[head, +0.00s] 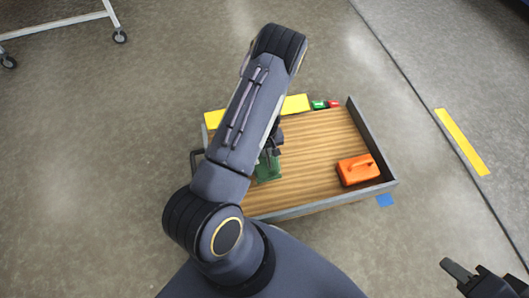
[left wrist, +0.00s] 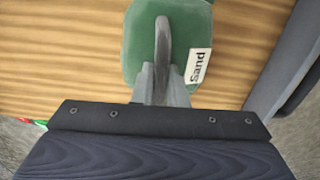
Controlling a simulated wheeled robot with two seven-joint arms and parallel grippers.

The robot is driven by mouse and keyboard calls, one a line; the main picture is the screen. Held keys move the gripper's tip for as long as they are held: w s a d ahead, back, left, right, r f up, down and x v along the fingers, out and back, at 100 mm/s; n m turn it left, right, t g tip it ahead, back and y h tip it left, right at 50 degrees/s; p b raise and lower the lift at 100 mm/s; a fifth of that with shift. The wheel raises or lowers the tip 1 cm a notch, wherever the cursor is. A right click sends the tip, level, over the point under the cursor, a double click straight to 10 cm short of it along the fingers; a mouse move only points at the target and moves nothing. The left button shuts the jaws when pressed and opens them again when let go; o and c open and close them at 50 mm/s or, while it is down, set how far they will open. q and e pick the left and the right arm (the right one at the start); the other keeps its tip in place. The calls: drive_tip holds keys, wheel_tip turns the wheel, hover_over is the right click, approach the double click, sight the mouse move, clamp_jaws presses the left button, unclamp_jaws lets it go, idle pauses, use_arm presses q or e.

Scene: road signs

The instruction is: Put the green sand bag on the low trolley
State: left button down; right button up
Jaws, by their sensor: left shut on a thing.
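The green sand bag (head: 268,169) is over the wooden deck of the low trolley (head: 310,150), near its left part. My left gripper (left wrist: 163,70) is shut on the bag's handle. The left wrist view shows the green bag (left wrist: 138,45) with a white "Sand" label against the wood. I cannot tell whether the bag touches the deck. In the head view my left arm hides part of the bag and most of that gripper. My right gripper (head: 472,272) is at the lower right, away from the trolley; its opening is unclear.
An orange case (head: 358,169) with a handle sits at the deck's right side. The trolley has a raised grey edge (head: 372,140) there. Small green (head: 319,105) and red (head: 334,104) things are at its far edge. A wheeled metal frame (head: 60,22) stands at upper left.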

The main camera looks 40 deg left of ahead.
use_arm(q)
drive_tip(key=shift+w+f, duration=0.3)
drive_tip(key=shift+f, duration=0.05)
wheel_tip(320, 180, down, 3)
drive_tip(key=shift+r+b, duration=0.1)
drive_tip(key=shift+b, duration=0.85)
drive_tip(key=c, duration=1.5)
unclamp_jaws()
drive_tip(key=shift+s, duration=0.15)
drive_tip(key=shift+o, duration=0.2)
